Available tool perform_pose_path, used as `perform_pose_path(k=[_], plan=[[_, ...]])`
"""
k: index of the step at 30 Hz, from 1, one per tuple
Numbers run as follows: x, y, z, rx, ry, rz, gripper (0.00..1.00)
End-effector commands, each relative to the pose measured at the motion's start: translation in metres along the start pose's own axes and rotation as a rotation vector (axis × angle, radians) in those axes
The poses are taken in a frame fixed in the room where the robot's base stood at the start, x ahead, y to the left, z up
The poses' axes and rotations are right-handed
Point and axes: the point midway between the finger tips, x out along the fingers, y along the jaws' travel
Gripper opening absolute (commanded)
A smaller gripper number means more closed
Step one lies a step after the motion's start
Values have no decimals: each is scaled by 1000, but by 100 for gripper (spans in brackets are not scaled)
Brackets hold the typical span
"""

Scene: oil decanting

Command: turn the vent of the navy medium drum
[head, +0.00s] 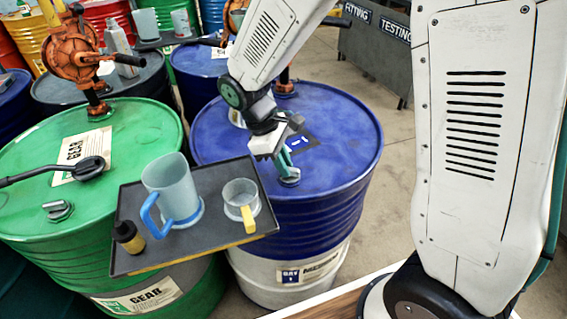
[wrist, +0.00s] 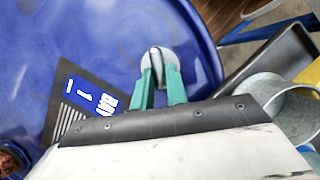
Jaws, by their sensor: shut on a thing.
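The navy drum (head: 345,140) stands right of the green drum, its blue lid filling most of the wrist view (wrist: 190,25). Its vent (head: 289,180) is a round grey cap near the lid's front edge. It also shows in the wrist view (wrist: 170,57), with a raised bar across its top. My gripper (head: 286,168) points down onto the vent, its teal fingers shut on it. In the wrist view the gripper (wrist: 161,75) has its fingertips at the vent's bar, and part of the vent is hidden behind them.
A dark tray (head: 140,262) with a clear jug (head: 172,190), a small measuring cup (head: 241,198) and a small dark bottle (head: 128,237) sits close left of my gripper. The green drum (head: 140,130) carries an orange pump (head: 72,50). Bare floor lies right of the navy drum.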

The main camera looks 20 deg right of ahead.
Motion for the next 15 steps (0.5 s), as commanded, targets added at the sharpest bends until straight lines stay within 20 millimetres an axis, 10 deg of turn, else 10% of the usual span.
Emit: perform_pose_path(k=[15], plan=[[0,8,2,457,2,-188,0]])
